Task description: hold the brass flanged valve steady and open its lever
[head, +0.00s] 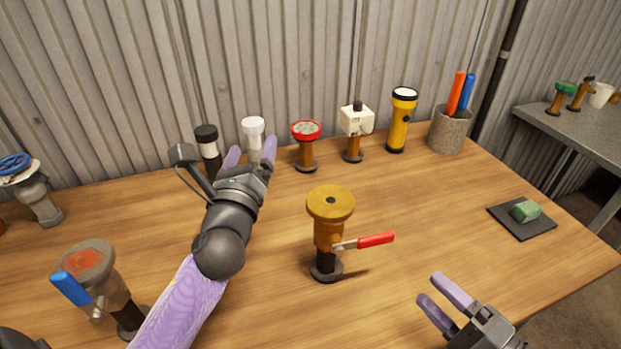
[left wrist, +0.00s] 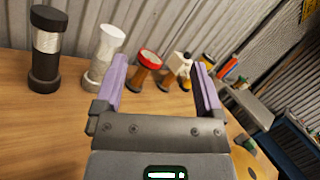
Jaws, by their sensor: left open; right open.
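The brass flanged valve (head: 327,232) stands upright on a dark round base near the middle of the table. Its red lever (head: 376,240) sticks out sideways to the right, about level. Part of its round top flange shows at the lower right of the left wrist view (left wrist: 262,162). My left gripper (head: 250,156) is open and empty, behind and to the left of the valve, its fingers pointing at the back row. My right gripper (head: 431,290) is open and empty at the lower right, apart from the lever.
A valve with a blue lever (head: 85,265) stands front left. Along the back are a black-capped cylinder (head: 207,145), a red-topped fitting (head: 306,145), a white box-topped fitting (head: 356,130), a yellow flashlight (head: 400,120) and a pen cup (head: 449,130). A green block (head: 526,211) lies right.

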